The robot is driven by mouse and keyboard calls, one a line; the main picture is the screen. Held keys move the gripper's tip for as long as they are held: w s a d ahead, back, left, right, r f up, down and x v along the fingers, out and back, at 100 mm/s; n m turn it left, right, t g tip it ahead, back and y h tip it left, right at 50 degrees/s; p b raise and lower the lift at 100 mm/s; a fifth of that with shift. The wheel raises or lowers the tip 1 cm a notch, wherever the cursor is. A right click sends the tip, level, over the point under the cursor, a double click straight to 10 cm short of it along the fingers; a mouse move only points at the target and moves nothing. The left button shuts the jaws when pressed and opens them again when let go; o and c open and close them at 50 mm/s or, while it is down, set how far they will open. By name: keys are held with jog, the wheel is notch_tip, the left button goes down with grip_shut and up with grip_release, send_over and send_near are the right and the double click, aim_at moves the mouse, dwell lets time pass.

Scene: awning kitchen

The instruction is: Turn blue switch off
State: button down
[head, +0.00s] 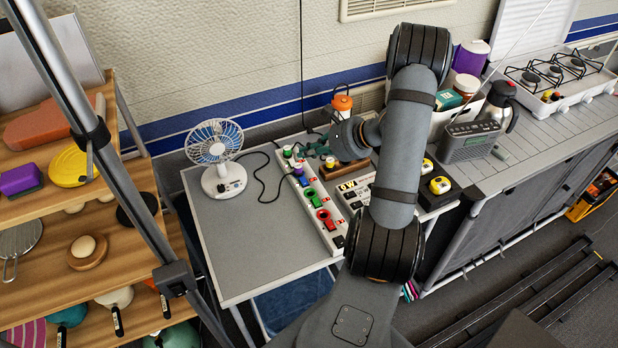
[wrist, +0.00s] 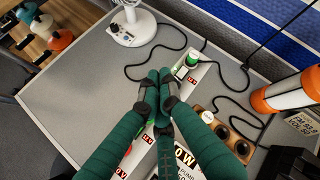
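A long white power strip (head: 318,228) lies on the grey table with coloured plugs and switches along it. A blue-purple piece (head: 298,171), which looks like the blue plug and switch area, sits near its far end; I cannot make out the switch's position. My gripper (head: 312,150) is over the far part of the strip, just beyond the blue piece. In the wrist view, its dark green fingers (wrist: 158,92) meet at the tips above the strip (wrist: 207,80), with nothing visible between them. They cover the middle of the strip there, and the blue switch is hidden.
A white fan (head: 216,160) stands left of the strip, its cable on the table. A wooden block with round holes (wrist: 222,130) and an orange lantern (wrist: 290,92) are to the right. A green plug (head: 313,200) and red plug (head: 326,217) sit nearer. The table's left part is clear.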

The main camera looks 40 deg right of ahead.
jog(key=shift+a+n, duration=0.15)
jog(key=shift+n, duration=0.65)
jog(key=b, duration=0.4)
send_over(305, 181)
notch_tip(305, 181, down, 7)
jog(key=shift+s+f, duration=0.1)
jog(key=shift+s, duration=0.05)
jog(key=shift+f+b, duration=0.75)
jog(key=shift+b, duration=0.35)
jog(key=shift+f, duration=0.15)
jog(key=shift+w+f+b, duration=0.2)
jog(key=shift+f+b, duration=0.1)
jog(key=shift+b, duration=0.4)
jog(key=shift+f+b, duration=0.25)
jog(key=shift+b, duration=0.15)
dwell(0.4)
jog(key=shift+r, duration=0.1)
jog(key=shift+r+p, duration=0.3)
jog(key=shift+r, duration=0.35)
